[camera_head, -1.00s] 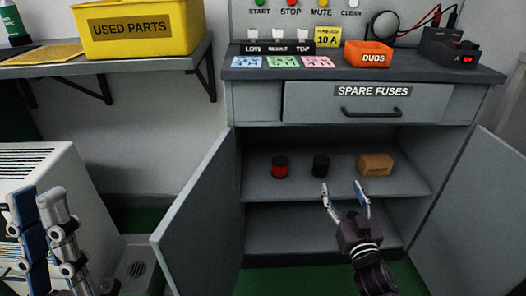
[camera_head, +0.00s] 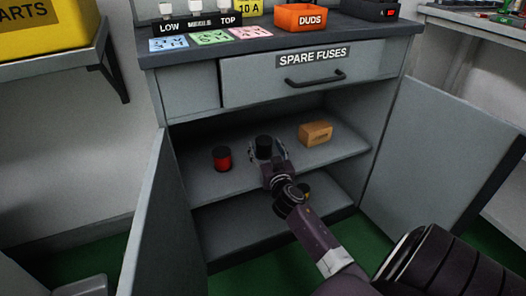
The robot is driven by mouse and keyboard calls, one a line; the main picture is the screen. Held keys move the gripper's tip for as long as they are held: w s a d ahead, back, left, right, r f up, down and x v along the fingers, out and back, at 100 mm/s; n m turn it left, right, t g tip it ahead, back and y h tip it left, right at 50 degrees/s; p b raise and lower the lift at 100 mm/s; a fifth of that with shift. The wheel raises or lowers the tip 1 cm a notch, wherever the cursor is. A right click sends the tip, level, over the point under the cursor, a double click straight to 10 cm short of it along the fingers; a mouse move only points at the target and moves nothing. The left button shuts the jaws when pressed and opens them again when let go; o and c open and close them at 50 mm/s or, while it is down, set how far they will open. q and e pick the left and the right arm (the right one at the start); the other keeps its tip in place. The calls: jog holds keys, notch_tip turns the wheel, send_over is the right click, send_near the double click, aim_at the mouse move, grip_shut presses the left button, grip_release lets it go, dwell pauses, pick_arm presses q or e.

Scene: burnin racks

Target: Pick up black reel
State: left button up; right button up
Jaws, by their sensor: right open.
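The black reel (camera_head: 263,142) stands upright on the upper shelf of the open cabinet, between a red reel and a cardboard box. My right gripper (camera_head: 266,151) reaches into the cabinet at that shelf. Its fingers are open, one on each side of the black reel, and its near part hides the reel's lower side. I cannot tell whether the fingers touch it. My left gripper is out of the view.
The red reel (camera_head: 222,158) stands left of the black one, and the cardboard box (camera_head: 315,133) sits to the right. Open doors flank the cabinet, the left door (camera_head: 146,219) and the right door (camera_head: 436,150). The SPARE FUSES drawer (camera_head: 312,76) above is shut.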

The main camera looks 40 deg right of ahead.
jog(key=shift+x, duration=1.1)
jog(key=c, duration=1.3)
jog(key=shift+c, duration=0.2)
jog(key=shift+r, duration=0.1)
